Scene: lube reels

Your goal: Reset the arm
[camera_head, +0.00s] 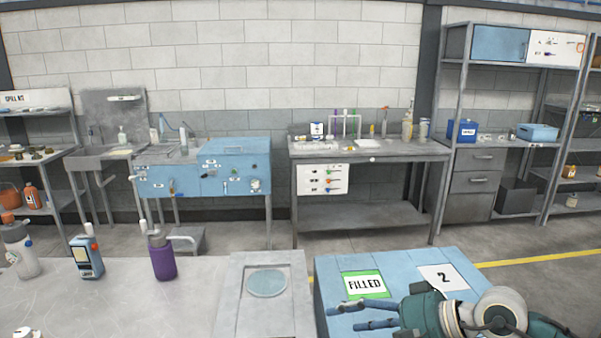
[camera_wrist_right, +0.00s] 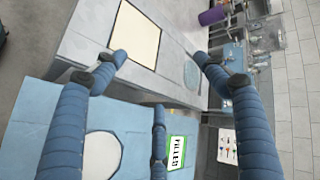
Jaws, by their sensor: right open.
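My right gripper (camera_head: 350,316) comes in from the lower right in the head view, its blue segmented fingers pointing left over the blue-topped bench (camera_head: 400,268). Its fingers are spread apart and empty; they also show in the right wrist view (camera_wrist_right: 160,82). A green-edged "FILLED" card (camera_head: 364,285) lies on the bench just beyond the fingers, and it shows near a finger in the wrist view (camera_wrist_right: 176,153). My arm hides part of the bench. My left gripper is in neither view.
A grey table (camera_head: 130,300) on the left holds a purple bottle (camera_head: 162,258), a blue-white bottle (camera_head: 87,256) and a grey bottle (camera_head: 20,252). A "2" card (camera_head: 443,278) lies beside the arm. A workbench (camera_head: 368,152) and shelves line the wall. Floor is clear between.

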